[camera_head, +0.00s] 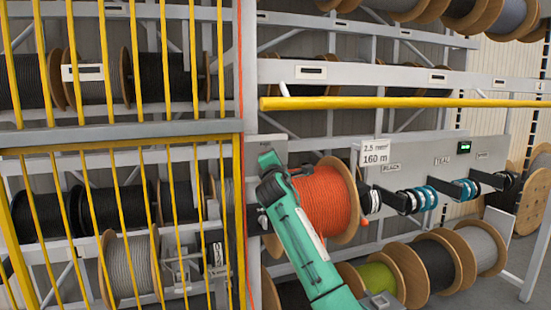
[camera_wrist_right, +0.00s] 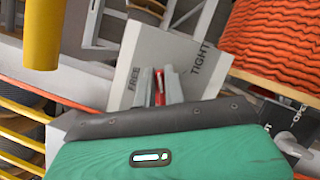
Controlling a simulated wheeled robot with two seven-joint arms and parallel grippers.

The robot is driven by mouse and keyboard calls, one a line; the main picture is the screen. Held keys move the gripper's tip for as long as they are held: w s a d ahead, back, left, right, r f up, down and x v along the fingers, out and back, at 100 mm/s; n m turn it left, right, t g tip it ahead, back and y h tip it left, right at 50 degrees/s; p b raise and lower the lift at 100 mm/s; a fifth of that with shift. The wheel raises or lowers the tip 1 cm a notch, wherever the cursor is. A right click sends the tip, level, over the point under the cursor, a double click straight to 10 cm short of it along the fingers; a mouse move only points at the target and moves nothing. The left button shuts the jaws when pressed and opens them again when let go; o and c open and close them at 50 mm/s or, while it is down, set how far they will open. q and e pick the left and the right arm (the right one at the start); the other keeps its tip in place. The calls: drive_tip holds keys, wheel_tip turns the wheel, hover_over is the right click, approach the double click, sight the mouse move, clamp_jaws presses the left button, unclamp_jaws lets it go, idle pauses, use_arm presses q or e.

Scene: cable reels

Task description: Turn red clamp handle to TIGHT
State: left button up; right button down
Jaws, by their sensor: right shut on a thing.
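A pale plate (camera_wrist_right: 150,50) lettered FREE and TIGHT fills the middle of the right wrist view. The red clamp handle (camera_wrist_right: 158,88) shows as a narrow strip in front of it, nearer the FREE lettering than TIGHT. My right gripper (camera_wrist_right: 164,88) is shut on the handle, one grey finger on each side. Most of the handle is hidden by the fingers and the green wrist housing. In the head view my green right arm reaches up to the rack beside the orange cable reel (camera_head: 322,200) and covers the handle. My left gripper is in neither view.
A yellow rail (camera_head: 400,103) runs across the rack above my arm; a yellow post (camera_wrist_right: 42,35) is close at left in the wrist view. A yellow-barred cage (camera_head: 120,135) stands at left. Cable coils (camera_head: 415,200) hang on pegs at right, with several reels below.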

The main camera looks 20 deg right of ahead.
drive_tip(key=m+g+p, duration=0.1)
drive_tip(key=m, duration=0.2)
drive_tip(key=f+m+g+y+p, duration=0.1)
drive_tip(key=m, duration=0.3)
drive_tip(key=m+g+p, duration=0.1)
drive_tip(key=m+g, duration=0.1)
drive_tip(key=m, duration=0.1)
drive_tip(key=shift+a+f+m+y+p, duration=0.25)
drive_tip(key=shift+a+m+y+p, duration=0.05)
drive_tip(key=shift+r, duration=0.2)
idle(0.3)
